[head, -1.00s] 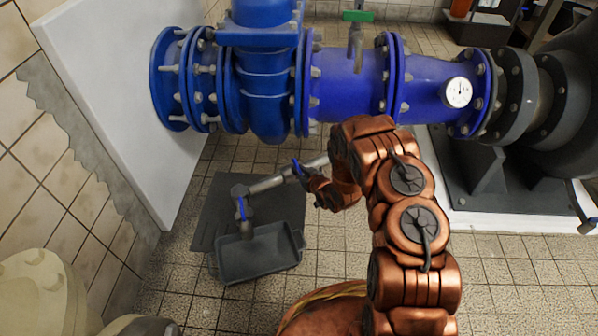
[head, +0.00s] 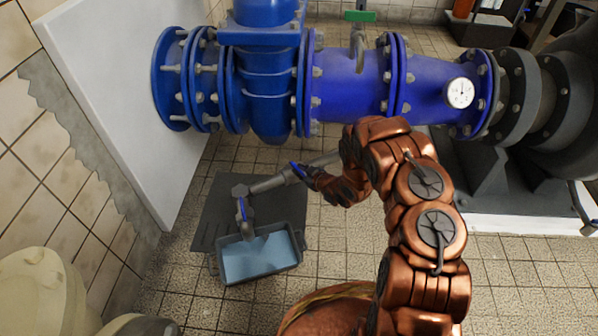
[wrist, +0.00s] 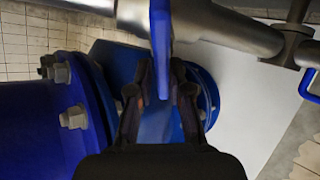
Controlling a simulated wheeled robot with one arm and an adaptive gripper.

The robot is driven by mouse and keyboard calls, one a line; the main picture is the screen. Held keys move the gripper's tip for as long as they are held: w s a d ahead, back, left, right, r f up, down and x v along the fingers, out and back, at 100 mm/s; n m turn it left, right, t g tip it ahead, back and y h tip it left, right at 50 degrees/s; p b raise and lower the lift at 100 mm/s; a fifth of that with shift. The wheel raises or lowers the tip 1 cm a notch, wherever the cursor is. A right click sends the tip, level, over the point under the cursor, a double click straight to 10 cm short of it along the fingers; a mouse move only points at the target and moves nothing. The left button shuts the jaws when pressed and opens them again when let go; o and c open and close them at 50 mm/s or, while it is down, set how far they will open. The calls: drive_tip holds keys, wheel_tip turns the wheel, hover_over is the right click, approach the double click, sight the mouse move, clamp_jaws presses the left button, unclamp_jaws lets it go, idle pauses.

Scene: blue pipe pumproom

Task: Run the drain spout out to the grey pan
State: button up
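The drain spout (head: 270,184) is a grey pipe low in front of the blue pipework. Its outer end bends down over the grey pan (head: 296,263), which lies on the floor and holds light blue water. One blue lever (head: 242,209) is near the spout's outlet. Another blue lever (head: 298,172) is farther along the spout, at my gripper (head: 307,175). In the wrist view, that lever (wrist: 160,30) runs down between the fingertips of my gripper (wrist: 160,75), which sit close on both sides. The grey spout (wrist: 225,25) crosses behind it. The exact contact is partly hidden.
Large blue flanged pipes (head: 345,90) with a gauge (head: 460,93) cross above. A white panel (head: 115,100) stands left. A dark mat (head: 212,215) lies under the pan. The tiled floor right of the pan is clear.

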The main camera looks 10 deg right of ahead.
drive_tip(key=o, duration=0.3)
drive_tip(key=shift+s+d+f, duration=0.2)
drive_tip(key=shift+f, duration=0.15)
drive_tip(key=shift+a+r, duration=0.1)
drive_tip(key=shift+a, duration=0.05)
drive_tip(key=v, duration=1.2)
drive_tip(key=shift+w, duration=0.1)
